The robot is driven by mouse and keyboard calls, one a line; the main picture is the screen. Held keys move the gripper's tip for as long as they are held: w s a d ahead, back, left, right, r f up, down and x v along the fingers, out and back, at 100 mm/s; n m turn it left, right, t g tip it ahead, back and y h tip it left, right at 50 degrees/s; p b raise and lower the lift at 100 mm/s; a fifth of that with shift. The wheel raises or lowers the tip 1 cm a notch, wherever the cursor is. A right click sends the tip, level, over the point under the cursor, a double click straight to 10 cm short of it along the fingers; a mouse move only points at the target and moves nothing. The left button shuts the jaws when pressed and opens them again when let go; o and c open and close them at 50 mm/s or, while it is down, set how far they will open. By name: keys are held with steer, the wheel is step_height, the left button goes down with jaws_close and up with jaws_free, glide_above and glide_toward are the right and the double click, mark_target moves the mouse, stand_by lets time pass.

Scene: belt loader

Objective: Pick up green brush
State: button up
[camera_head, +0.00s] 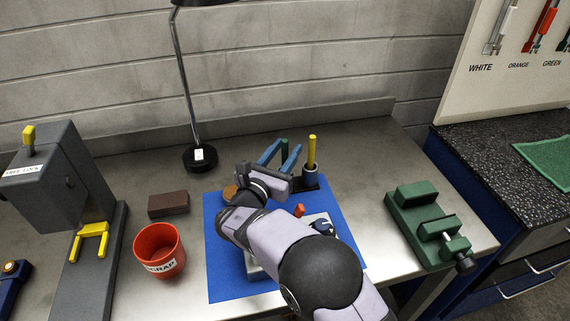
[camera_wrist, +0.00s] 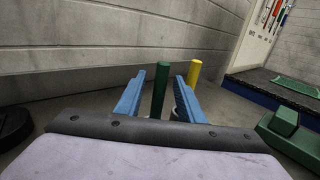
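The green brush shows as an upright dark green handle (camera_wrist: 160,95) in the wrist view, in the gap between my fingers; its lower end is hidden. I cannot make it out in the head view. My gripper (camera_wrist: 159,77) is open, with one blue finger on each side of the handle and a visible gap on both sides.
The yellow handle (camera_wrist: 193,74) stands just right of my right finger, close to it, in a dark holder (camera_head: 309,182). A lamp base (camera_head: 200,158), brown block (camera_head: 168,204) and red scrap bin (camera_head: 160,252) are left. A green vise (camera_head: 428,225) is right.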

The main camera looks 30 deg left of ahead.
jaws_close()
steer(key=shift+r, duration=0.1)
